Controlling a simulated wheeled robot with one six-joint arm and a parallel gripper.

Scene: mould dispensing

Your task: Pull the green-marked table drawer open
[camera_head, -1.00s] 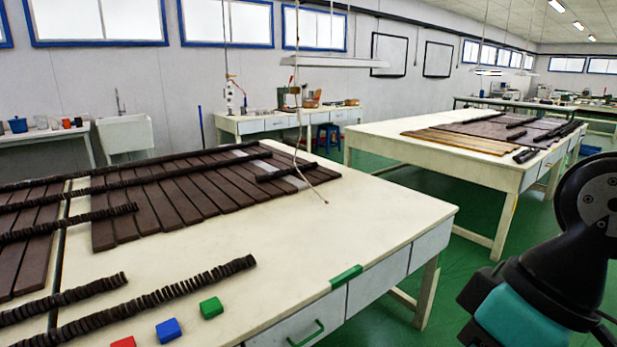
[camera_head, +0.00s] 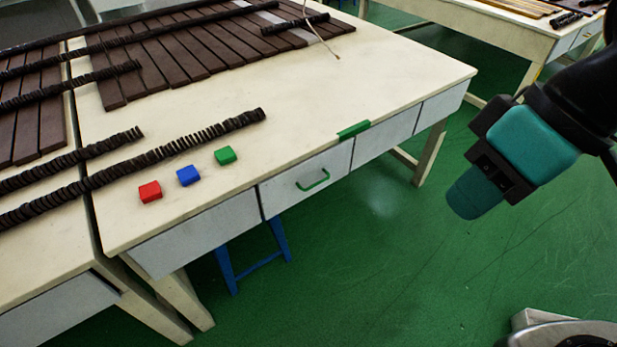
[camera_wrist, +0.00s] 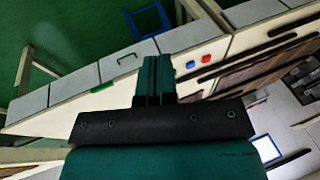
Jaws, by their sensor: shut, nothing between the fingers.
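The green-marked drawer (camera_head: 290,187) is in the front of the near table, with a green handle (camera_head: 313,181) on its face and a green strip (camera_head: 354,129) on the table edge above its right end. It looks closed. My gripper (camera_head: 474,194) is to the right of the table, well apart from the drawer, over the green floor. Its fingers are shut and empty. In the wrist view the fingers (camera_wrist: 155,64) point towards the table front, and the green handle (camera_wrist: 127,58) shows to their left, not touching them.
Red (camera_head: 150,191), blue (camera_head: 188,175) and green (camera_head: 225,155) blocks stand on the tabletop (camera_head: 300,100) near its front edge. Rows of dark pieces lie behind them. A blue stool (camera_head: 252,258) is under the table. The floor between table and gripper is clear.

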